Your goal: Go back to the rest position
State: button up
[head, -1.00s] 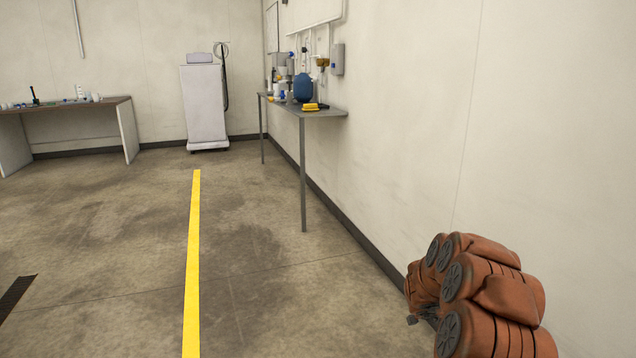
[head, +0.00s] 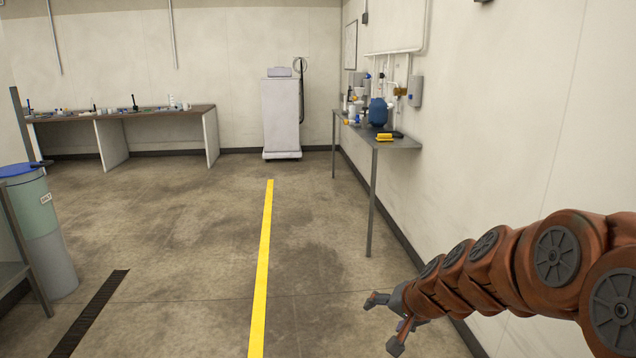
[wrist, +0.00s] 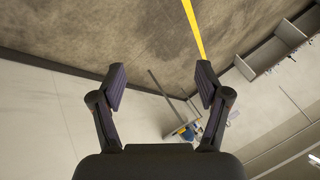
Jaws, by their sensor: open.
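My gripper (head: 384,322) is at the end of my orange-brown arm, low at the right in the head view, above the floor and near the right wall. In the wrist view my gripper (wrist: 160,88) has its two dark fingers spread wide apart, with nothing between them but floor and wall behind. It is open and empty, and it touches nothing that I can see.
A grey wall table (head: 400,143) with bottles and a blue container (head: 378,112) stands ahead on the right. A white cabinet (head: 281,118) stands at the back. A workbench (head: 160,113) and a lidded bin (head: 42,225) are left. Floor around the yellow line (head: 262,270) is clear.

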jog(key=s+a+r+n+g+p, duration=0.1)
jog(key=s+r+n+g+p, duration=0.2)
jog(key=s, duration=0.5)
jog(key=s+a+r+n+g+p, duration=0.1)
jog(key=s+a+r+p, duration=0.2)
jog(key=s, duration=0.6)
jog(key=s+d+r+g+h+p, duration=0.1)
jog(key=s+d+r+g+p, duration=0.1)
jog(key=s, duration=0.7)
jog(key=s+d+r+n+g+h+p, duration=0.1)
jog(key=s+d+r+p, duration=0.3)
jog(key=s, duration=0.5)
jog(key=shift+s+d+r+g+h+p, duration=0.25)
jog(key=shift+d+r+g+h+p, duration=0.1)
jog(key=shift+d+g+h, duration=0.4)
